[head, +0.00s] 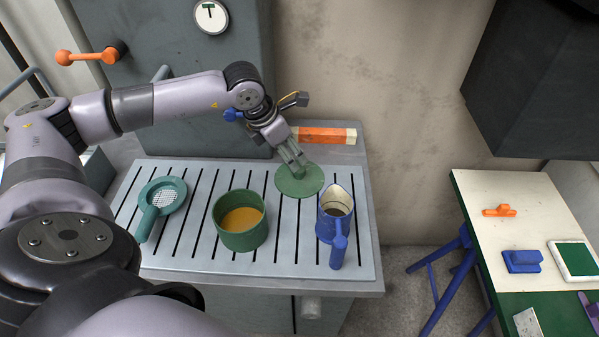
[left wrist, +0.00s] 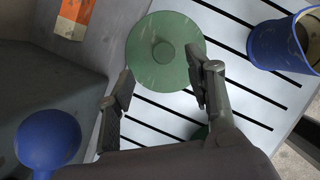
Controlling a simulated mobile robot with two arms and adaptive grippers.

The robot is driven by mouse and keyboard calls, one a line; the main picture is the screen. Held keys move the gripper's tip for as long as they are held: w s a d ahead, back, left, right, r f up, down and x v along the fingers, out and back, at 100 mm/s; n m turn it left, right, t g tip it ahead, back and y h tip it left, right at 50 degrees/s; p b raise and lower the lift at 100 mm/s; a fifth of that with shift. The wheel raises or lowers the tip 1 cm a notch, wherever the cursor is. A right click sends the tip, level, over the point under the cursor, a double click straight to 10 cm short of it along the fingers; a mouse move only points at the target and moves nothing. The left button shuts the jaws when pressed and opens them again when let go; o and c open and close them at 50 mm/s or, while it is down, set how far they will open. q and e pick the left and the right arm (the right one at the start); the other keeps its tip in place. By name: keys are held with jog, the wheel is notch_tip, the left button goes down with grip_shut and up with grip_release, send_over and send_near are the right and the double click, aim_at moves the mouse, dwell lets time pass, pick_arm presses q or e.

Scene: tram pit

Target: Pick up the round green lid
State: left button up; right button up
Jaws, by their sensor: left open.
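My left gripper (head: 296,168) is over the lid's far part in the head view. In the left wrist view the left gripper (left wrist: 160,88) is open, with nothing between its fingers. I cannot tell whether the fingers touch the lid. My right gripper is not in view.
A green pot (head: 226,239) with orange contents, a green strainer (head: 146,222) and a blue jug (head: 322,230) stand on the tray. An orange-and-cream block (head: 325,136) lies behind. A side table (head: 478,192) with small items is at right.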

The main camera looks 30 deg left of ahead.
aim_at(299, 173)
pick_arm(q)
jog(key=shift+w+d+f, duration=0.1)
jog(key=shift+w+f, duration=0.15)
jog(key=shift+f, duration=0.45)
jog(key=p+x, duration=0.1)
jog(key=x, duration=0.1)
jog(key=p+x, duration=0.1)
jog(key=x, duration=0.1)
jog(key=shift+s+d+f+p, duration=0.1)
jog(key=shift+d+f+p, duration=0.15)
jog(key=shift+f, duration=0.5)
jog(key=shift+c, duration=0.4)
grip_shut()
